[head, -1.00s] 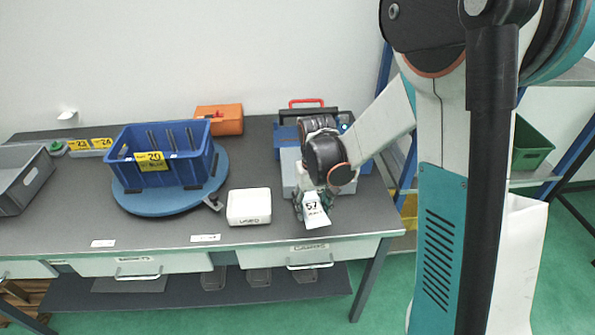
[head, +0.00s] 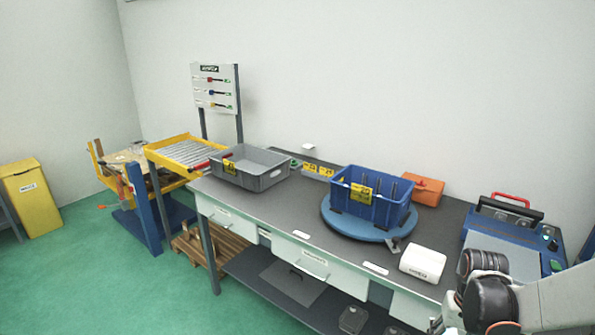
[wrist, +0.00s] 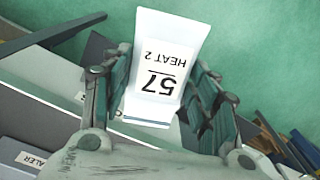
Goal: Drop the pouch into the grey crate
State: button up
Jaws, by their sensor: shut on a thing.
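The pouch (wrist: 172,45) is white, with a label reading 57 HEAT 2. In the wrist view my gripper (wrist: 160,95) is shut on it, with the two green-padded fingers on either side of its lower part. The pouch hangs out past the fingertips with the green floor behind it. In the head view my gripper is at the lower right edge, mostly hidden by my arm, and the pouch cannot be made out. The grey crate (head: 262,179) stands at the left end of the dark workbench, far to the left of my arm. Its visible inside looks empty.
A blue crate (head: 350,208) stands on a blue turntable (head: 345,227) mid-bench. A white box (head: 423,262), an orange case (head: 428,190) and a blue machine (head: 500,233) are to the right. A yellow roller conveyor (head: 183,152) lies beyond the bench's left end. Bench surface in front of the grey crate is clear.

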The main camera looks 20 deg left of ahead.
aim_at(249, 166)
jog(key=i+u, duration=0.1)
jog(key=u, duration=0.7)
jog(key=i+l+u, duration=0.1)
jog(key=u, duration=0.3)
jog(key=l+u, duration=0.1)
jog(key=u, duration=0.3)
jog(key=i+l, duration=0.05)
